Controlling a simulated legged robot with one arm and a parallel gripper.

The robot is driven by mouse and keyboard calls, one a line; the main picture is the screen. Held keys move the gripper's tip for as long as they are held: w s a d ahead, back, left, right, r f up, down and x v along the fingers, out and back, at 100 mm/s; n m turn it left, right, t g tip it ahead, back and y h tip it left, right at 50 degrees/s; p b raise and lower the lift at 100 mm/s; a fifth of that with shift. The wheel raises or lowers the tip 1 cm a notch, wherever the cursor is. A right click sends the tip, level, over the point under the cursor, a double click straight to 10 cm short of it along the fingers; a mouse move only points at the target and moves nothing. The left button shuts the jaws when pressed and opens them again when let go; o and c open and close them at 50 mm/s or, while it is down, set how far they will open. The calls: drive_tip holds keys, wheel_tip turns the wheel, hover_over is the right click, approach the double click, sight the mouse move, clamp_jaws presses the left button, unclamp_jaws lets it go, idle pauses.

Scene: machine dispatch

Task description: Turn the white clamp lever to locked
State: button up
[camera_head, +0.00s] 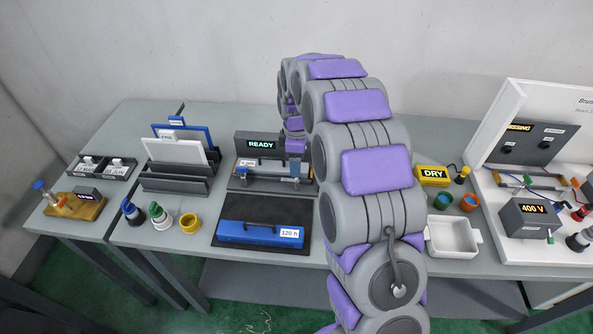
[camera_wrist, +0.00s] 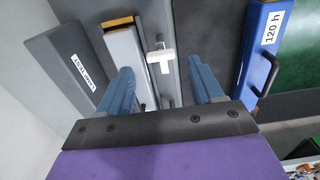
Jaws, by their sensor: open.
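The white clamp lever (camera_wrist: 161,57) is a small T-shaped piece in the wrist view, above a grey metal bed. My gripper (camera_wrist: 163,78) is open, with one blue-grey finger on each side of the lever in the picture. I see no finger touching it, and I cannot tell the height gap. In the head view my gripper (camera_head: 294,170) points down over the right part of the machine fixture (camera_head: 245,183), in front of the READY display (camera_head: 261,144). The lever cannot be made out there.
A blue case (camera_head: 245,232) marked 120 h lies on a dark mat in front of the fixture. Grey racks (camera_head: 172,183) stand to the left. A white tray (camera_head: 452,238) and a yellow DRY box (camera_head: 432,175) are to the right of my arm.

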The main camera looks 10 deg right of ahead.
drive_tip(key=shift+f, duration=1.95)
drive_tip(key=shift+c, duration=0.2)
drive_tip(key=c, duration=1)
